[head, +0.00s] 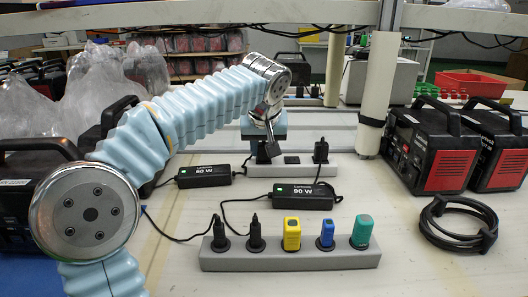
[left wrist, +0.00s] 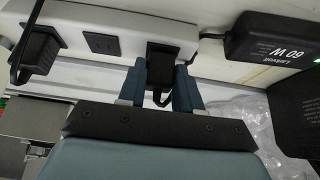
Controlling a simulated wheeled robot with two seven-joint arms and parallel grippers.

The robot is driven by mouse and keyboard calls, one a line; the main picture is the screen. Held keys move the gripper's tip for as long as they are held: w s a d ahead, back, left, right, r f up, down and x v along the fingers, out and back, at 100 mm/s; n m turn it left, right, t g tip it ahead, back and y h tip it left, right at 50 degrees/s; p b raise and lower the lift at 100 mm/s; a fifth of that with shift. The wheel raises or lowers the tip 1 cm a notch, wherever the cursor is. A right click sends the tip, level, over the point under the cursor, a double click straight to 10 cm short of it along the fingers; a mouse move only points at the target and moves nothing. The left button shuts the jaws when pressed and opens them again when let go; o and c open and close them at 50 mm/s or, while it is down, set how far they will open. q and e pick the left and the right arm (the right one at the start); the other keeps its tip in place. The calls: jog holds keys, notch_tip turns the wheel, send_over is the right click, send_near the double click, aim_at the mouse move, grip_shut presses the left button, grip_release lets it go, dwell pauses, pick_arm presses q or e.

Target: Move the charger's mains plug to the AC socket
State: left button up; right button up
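The grey rear socket strip (head: 305,169) holds a black plug (left wrist: 161,55) at its left end, an empty socket (head: 292,160) in the middle and another black plug (head: 320,151) at its right end. My left gripper (head: 268,146) reaches down to the left plug; in the left wrist view its two blue fingers lie on either side of the plug, apparently touching it. The plug sits at the strip. The 60 W charger (head: 204,175) and 90 W charger (head: 302,196) lie in front, with cables; where each cable ends is partly unclear. My right gripper is out of view.
A front strip (head: 290,261) holds two black plugs and yellow (head: 292,234), blue (head: 326,235) and teal (head: 361,232) ones. A coiled black cable (head: 458,223) lies at right. Black-and-red power stations (head: 434,148) stand behind it. A pale post (head: 377,95) rises behind the strips.

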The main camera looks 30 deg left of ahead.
pick_arm(q)
jog(key=shift+f, duration=0.1)
grip_shut()
jog(key=shift+r+p, duration=0.3)
jog(key=shift+r, duration=0.05)
jog(key=shift+r+p, duration=1.9)
jog(key=shift+r, duration=0.05)
